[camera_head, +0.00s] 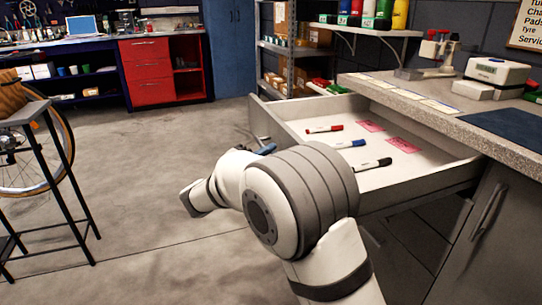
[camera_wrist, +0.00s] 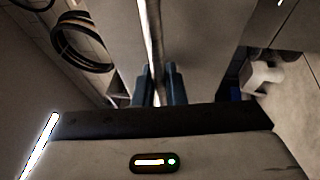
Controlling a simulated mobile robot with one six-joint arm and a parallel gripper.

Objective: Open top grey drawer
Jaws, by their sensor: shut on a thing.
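The top grey drawer (camera_head: 425,182) stands pulled well out from under the bench's speckled countertop (camera_head: 436,108). Its inside shows red, blue and black markers and pink slips. Its handle (camera_head: 258,139) shows in part at the left of the drawer front in the head view. My gripper (camera_wrist: 158,85) has its two dark blue fingers on either side of a light bar, the drawer handle (camera_wrist: 154,40), and is shut on it. In the head view my arm hides most of the drawer front and most of the gripper.
A bike wheel and a black stand (camera_head: 55,165) are at the left. A red cabinet (camera_head: 147,70) and a shelf rack (camera_head: 290,50) stand at the back. A cupboard door handle (camera_head: 488,210) is below the counter.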

